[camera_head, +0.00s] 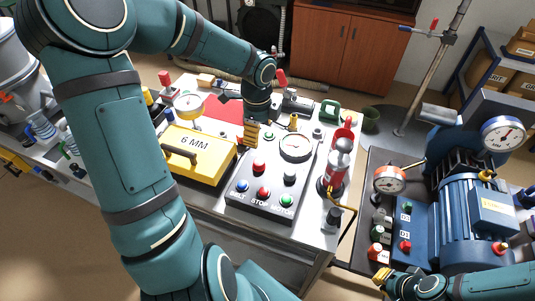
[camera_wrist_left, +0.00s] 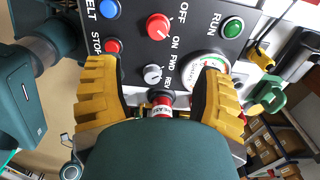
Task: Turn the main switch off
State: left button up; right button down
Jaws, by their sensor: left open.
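The grey control panel (camera_head: 237,197) lies on the bench in the middle of the head view. The main switch, a red rotary knob (camera_head: 259,167), sits on it above the STOP button. In the left wrist view the knob (camera_wrist_left: 158,27) lies beside OFF and ON labels; its pointer is too small to read surely. My left gripper (camera_head: 252,133) is open above the upper part of the panel. In the left wrist view its yellow fingers (camera_wrist_left: 157,68) are spread and empty, with the knob ahead of the gap. My right gripper (camera_head: 382,278) is at the lower right, away from the panel.
Near the knob are a blue button (camera_head: 243,185), STOP button (camera_head: 263,192), green button (camera_head: 286,200), grey FWD/REV knob (camera_head: 290,178) and gauge (camera_head: 296,147). A yellow 6 MM case (camera_head: 205,168) lies left.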

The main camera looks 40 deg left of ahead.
aim_at(259, 162)
pick_arm(q)
jog(key=f+b, duration=0.1)
jog(key=f, duration=0.6)
jog(key=f+b, duration=0.2)
jog(key=f, duration=0.4)
jog(key=shift+s+f, duration=0.2)
jog(key=shift+f, duration=0.15)
jog(key=shift+o, duration=0.2)
grip_shut()
